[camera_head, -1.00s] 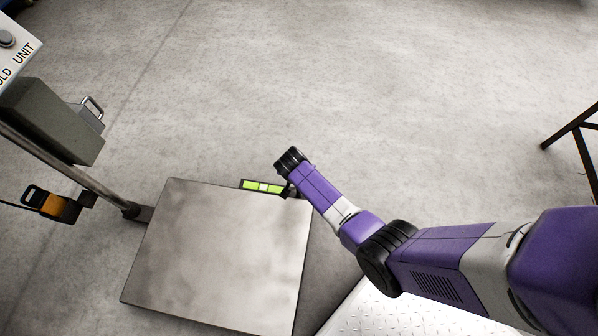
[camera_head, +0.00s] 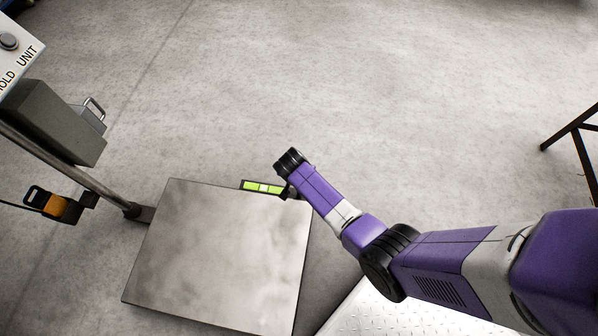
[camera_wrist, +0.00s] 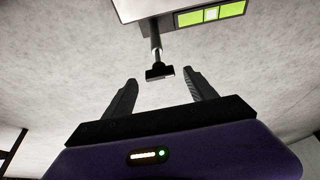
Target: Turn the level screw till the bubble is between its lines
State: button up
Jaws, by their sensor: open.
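The level screw (camera_wrist: 159,71) shows in the wrist view as a dark stem with a black crosswise head, below the edge of the steel plate (camera_head: 215,250). The green level (camera_head: 262,187) is on the plate's far edge; it also shows in the wrist view (camera_wrist: 190,19). A pale bubble (camera_wrist: 211,14) sits near the middle of the green vial. Whether it lies exactly between the lines is too small to tell. My gripper (camera_wrist: 160,78) is open, its fingertips apart on either side of the screw head and not visibly touching it. In the head view my arm hides the screw.
A post with a grey box (camera_head: 50,122) and an orange-black part (camera_head: 53,204) stands left of the plate. A white tread plate (camera_head: 375,315) lies at the lower right. A dark metal frame (camera_head: 578,128) is at the right edge. The floor beyond is clear.

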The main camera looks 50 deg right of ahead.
jog(key=p+v, duration=0.2)
jog(key=v, duration=0.4)
jog(key=shift+a, duration=0.1)
dwell(0.4)
